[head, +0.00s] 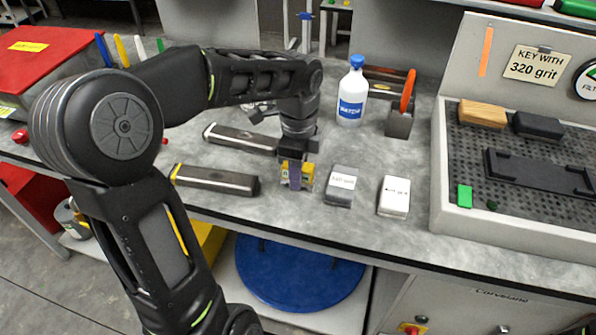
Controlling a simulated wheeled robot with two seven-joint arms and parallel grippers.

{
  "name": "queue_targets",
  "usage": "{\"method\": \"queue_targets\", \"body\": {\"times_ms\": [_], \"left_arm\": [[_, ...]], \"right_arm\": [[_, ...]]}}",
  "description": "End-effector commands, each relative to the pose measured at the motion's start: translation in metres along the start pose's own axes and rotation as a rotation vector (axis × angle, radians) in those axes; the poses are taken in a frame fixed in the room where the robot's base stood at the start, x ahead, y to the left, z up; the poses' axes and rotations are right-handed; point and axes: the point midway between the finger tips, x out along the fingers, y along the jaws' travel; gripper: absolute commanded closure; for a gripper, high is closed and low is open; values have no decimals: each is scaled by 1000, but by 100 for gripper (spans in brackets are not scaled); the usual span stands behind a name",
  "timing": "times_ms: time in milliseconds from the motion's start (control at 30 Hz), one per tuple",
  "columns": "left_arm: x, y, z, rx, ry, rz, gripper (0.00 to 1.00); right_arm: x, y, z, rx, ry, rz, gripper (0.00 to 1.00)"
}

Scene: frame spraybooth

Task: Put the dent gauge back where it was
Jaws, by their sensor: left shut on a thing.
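My left gripper (294,158) points down over the worktop and is shut on a narrow purple strip (295,176), which I take to be the dent gauge. The strip hangs upright below the fingers. Its upper end is hidden in the gripper. It is in front of a small yellow block (308,170) in this view, and I cannot tell whether the two touch. My right gripper is not in view.
A grey block (341,187) and a white block (394,196) lie to the right. Two long sanding tools (214,180) (238,137) lie left. A bottle (352,95) and a holder with an orange piece (399,122) stand behind. A perforated tray (437,165) is at right.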

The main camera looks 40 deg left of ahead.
Motion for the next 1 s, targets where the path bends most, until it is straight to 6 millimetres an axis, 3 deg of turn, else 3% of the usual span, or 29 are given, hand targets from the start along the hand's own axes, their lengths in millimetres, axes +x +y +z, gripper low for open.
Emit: {"method": "queue_targets", "body": {"times_ms": [200,233,500,767,1000], "left_arm": [[3,0,0,0,0,0,100],[4,0,0,0,0,0,72],[3,0,0,0,0,0,51],[2,0,0,0,0,0,51],[-18,-1,0,0,-1,-3,51]], "right_arm": [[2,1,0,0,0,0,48],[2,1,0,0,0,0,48],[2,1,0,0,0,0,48],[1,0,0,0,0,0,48],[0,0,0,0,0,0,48]]}}
